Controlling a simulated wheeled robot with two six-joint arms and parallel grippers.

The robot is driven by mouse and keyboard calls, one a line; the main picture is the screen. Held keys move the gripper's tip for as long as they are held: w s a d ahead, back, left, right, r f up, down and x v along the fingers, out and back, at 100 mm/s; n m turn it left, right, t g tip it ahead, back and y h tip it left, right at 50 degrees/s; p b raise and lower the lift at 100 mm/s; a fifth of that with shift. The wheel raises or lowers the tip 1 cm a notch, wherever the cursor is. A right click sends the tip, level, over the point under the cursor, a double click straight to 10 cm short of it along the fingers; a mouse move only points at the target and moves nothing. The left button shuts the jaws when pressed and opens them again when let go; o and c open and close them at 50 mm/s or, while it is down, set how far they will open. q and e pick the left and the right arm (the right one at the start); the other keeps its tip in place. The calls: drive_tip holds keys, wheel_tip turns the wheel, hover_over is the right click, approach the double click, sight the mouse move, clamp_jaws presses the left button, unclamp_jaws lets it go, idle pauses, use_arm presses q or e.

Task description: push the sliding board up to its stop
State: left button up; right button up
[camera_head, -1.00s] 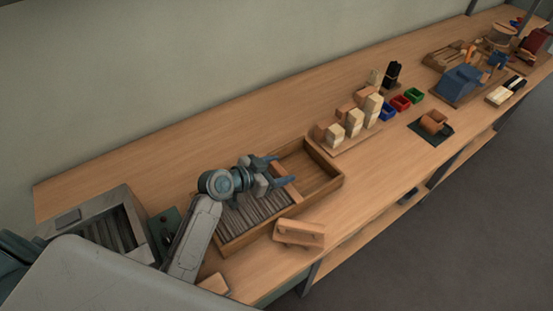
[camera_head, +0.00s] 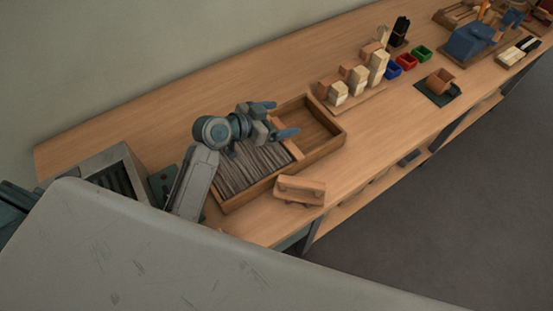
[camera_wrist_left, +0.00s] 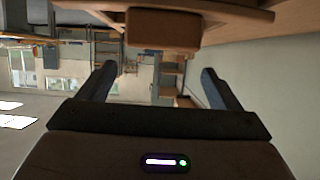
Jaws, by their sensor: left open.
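A wooden tray (camera_head: 335,142) lies on the bench, with grey strips (camera_head: 238,172) filling its left part and its right part empty. A thin wooden edge (camera_head: 294,150) crosses the tray where the strips end; it may be the sliding board, largely hidden by my gripper. My left gripper (camera_head: 276,119) is over the tray, its two blue fingers apart and nothing seen between them. I cannot tell whether it touches the board. In the left wrist view the open fingers (camera_wrist_left: 157,86) show below a brown wooden block (camera_wrist_left: 162,31). My right gripper is not in view.
A wooden block (camera_head: 300,190) lies at the tray's front side, close to the bench edge. Pale blocks (camera_head: 358,78) on a board, small coloured bins (camera_head: 407,62) and a brown cup (camera_head: 440,78) stand farther right. The bench behind the tray is clear.

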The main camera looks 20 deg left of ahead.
use_arm(q)
drive_tip(key=s+d+b, duration=0.1)
drive_tip(key=s, duration=0.4)
drive_tip(key=s+d+b, duration=0.1)
drive_tip(key=s+d, duration=0.1)
drive_tip(key=s, duration=0.3)
drive_tip(key=s+d+r+b, duration=0.1)
drive_tip(key=s, duration=0.4)
drive_tip(key=shift+d+r+b, duration=0.1)
drive_tip(key=shift+d+b, duration=0.15)
drive_tip(key=shift+b, duration=0.05)
drive_tip(key=shift+s, duration=0.2)
